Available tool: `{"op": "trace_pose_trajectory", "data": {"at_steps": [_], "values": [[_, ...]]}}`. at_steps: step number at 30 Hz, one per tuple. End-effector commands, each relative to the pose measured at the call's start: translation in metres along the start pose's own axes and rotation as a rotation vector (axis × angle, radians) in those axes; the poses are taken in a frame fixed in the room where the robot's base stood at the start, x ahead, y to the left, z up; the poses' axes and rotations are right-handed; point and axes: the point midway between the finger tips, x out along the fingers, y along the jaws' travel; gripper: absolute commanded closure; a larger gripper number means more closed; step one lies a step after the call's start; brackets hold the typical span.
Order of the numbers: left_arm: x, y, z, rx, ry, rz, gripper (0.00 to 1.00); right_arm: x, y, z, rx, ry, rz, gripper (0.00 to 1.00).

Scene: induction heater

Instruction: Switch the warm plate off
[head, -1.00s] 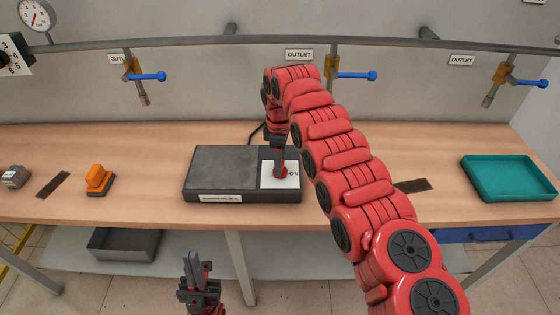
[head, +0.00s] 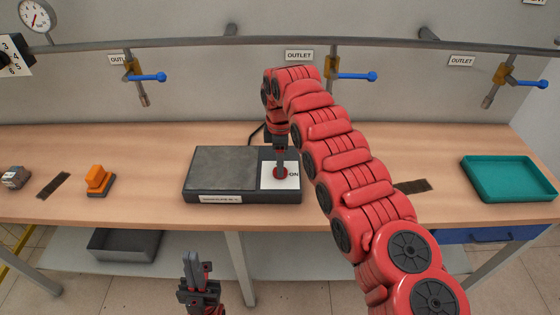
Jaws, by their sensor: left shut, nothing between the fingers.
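The warm plate (head: 222,168) is a dark flat box on the wooden bench, with a white control panel (head: 268,184) on its right side. The word "ON" shows at the panel's right edge. A red round knob or button (head: 281,173) is on the panel. My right gripper (head: 281,167) points straight down with its tips at the red part; whether they touch it, and whether its jaws are open or shut, I cannot tell. My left gripper (head: 197,262) is shut and empty, low in front of the bench.
A teal tray (head: 508,196) stands right. Blue-handled outlet valves (head: 150,77) line the wall. A grey bin (head: 124,244) is on the lower shelf.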

Motion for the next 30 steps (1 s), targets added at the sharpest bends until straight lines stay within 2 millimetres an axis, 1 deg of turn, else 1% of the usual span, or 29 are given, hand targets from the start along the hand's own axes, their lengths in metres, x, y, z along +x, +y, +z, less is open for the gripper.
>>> {"op": "trace_pose_trajectory", "data": {"at_steps": [1,4,12,16,17,20,21,24,27,30], "values": [[0.000,0.000,0.000,0.000,0.000,0.000,1.00,0.000,0.000,0.000,0.000,0.000,0.000,0.32],[0.000,0.000,0.000,0.000,0.000,0.000,1.00,0.000,0.000,0.000,0.001,0.000,0.000,0.15],[0.000,0.000,0.000,0.000,0.000,0.000,1.00,0.000,0.000,0.000,0.001,0.000,0.000,0.15],[-0.001,0.000,0.000,0.000,0.000,0.000,1.00,-0.007,0.000,0.000,0.001,-0.001,0.000,0.15],[-0.002,0.000,0.000,0.000,0.000,0.000,1.00,-0.011,0.000,0.000,0.002,-0.001,0.000,0.15],[-0.003,0.000,0.001,0.000,0.000,0.000,1.00,-0.031,0.000,-0.002,0.000,0.001,0.004,0.15],[0.006,0.000,-0.001,0.000,0.000,0.000,1.00,-0.044,0.000,-0.002,0.000,0.001,0.003,0.15],[0.020,-0.001,-0.004,0.000,0.000,0.000,1.00,-0.066,-0.001,-0.003,-0.002,0.002,0.001,0.15],[0.046,-0.002,-0.008,0.000,0.001,0.000,1.00,-0.092,-0.001,0.001,0.002,0.000,-0.001,0.15],[0.066,-0.003,-0.011,0.000,0.000,0.000,1.00,-0.111,0.000,0.000,0.001,0.000,0.001,0.15]]}}
